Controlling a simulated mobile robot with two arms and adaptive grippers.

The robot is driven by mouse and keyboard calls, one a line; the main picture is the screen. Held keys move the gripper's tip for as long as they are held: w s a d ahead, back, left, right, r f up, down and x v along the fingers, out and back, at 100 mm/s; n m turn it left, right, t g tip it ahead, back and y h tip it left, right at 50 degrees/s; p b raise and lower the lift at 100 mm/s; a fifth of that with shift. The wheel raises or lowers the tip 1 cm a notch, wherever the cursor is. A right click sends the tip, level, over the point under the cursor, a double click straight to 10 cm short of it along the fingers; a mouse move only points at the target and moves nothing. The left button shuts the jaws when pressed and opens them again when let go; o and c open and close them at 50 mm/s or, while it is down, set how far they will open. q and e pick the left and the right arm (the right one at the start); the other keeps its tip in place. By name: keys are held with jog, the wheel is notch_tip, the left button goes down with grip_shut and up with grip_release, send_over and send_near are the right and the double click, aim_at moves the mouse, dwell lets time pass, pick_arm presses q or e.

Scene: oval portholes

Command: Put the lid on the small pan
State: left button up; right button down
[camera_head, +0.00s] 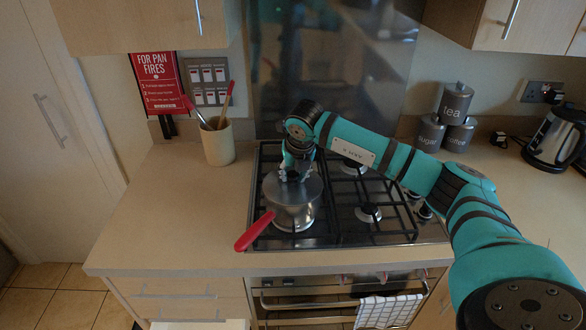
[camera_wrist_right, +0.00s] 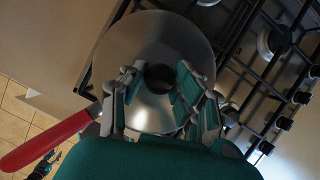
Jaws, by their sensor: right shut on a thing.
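The small pan (camera_head: 296,217) is silver with a red handle (camera_head: 256,231) pointing to the front left. It stands on the front left part of the hob. The round grey lid (camera_head: 310,187) is over the pan's top and looks about level; I cannot tell whether it rests on the rim. My right gripper (camera_head: 294,174) is above the lid, shut on its knob. In the right wrist view the fingers (camera_wrist_right: 162,86) are on both sides of the dark knob (camera_wrist_right: 159,77) of the lid (camera_wrist_right: 150,38).
The black hob grate (camera_head: 345,215) has free room to the right of the pan. A utensil pot (camera_head: 218,145) stands on the counter at the left. Tea, coffee and sugar canisters (camera_head: 455,103) and a kettle (camera_head: 555,138) stand at the right. A towel (camera_head: 388,310) hangs on the oven.

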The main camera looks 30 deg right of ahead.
jog(key=c, duration=1)
grip_release()
jog(key=shift+b+v, duration=2.05)
jog(key=shift+v, duration=4.05)
jog(key=shift+a, duration=0.1)
